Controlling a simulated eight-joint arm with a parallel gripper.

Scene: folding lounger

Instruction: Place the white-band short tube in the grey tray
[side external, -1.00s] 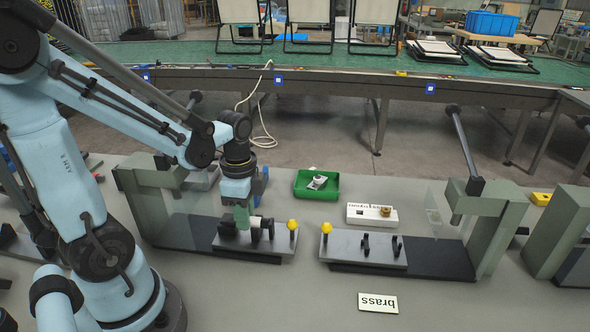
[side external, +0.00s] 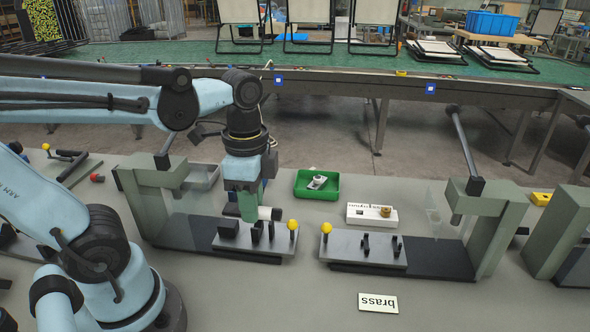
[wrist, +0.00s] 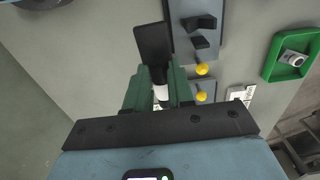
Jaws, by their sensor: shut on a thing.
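The white-band short tube (side external: 265,213), dark with a white part, is between the fingers of my gripper (side external: 247,210). It is held just above the left grey fixture plate (side external: 228,243) and its dark supports. In the wrist view my gripper (wrist: 157,92) is shut on the tube (wrist: 158,76), whose white part shows between the green fingers. The fingers hide part of the tube. The grey tray (side external: 205,175) stands behind the left press frame, left of my gripper, and is partly hidden by the frame.
The left press frame (side external: 150,205) stands close to my gripper. Yellow-knobbed pins (side external: 293,225) rise from the plates. A green tray (side external: 317,186) with a metal part and a white block (side external: 371,214) lie to the right. A second press (side external: 485,225) is further right.

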